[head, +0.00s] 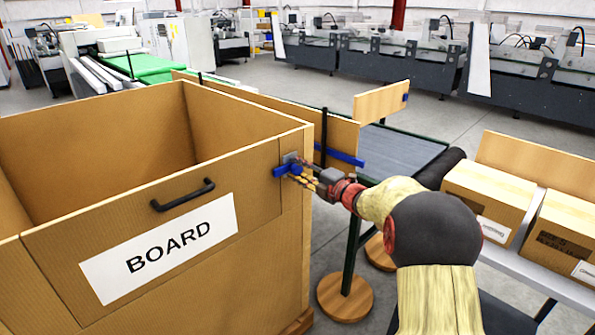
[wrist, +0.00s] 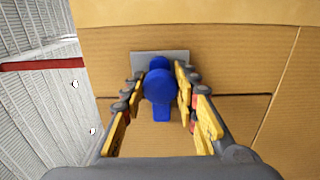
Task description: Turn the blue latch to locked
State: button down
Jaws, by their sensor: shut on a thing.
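The blue latch (wrist: 158,88) sits on a grey metal plate (wrist: 146,61) on the cardboard-coloured box front. In the wrist view it lies between the two yellow fingers of my gripper (wrist: 158,85), and its lower part reaches down in the picture. My gripper is shut on the latch. In the head view the latch (head: 287,170) is near the top right corner of the large BOARD box (head: 290,220), and my gripper (head: 303,176) meets it from the right. The fingers partly hide the latch there.
A black handle (head: 183,195) and a white BOARD label (head: 160,247) are on the box front. A roller conveyor (head: 400,150) with a wooden panel (head: 381,101) stands behind my arm. Cartons (head: 490,200) sit on a bench at right.

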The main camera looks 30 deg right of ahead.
jog(key=shift+f, duration=0.1)
jog(key=c, duration=1.3)
grip_release()
jog(key=shift+c, duration=0.2)
jog(key=v, duration=1.2)
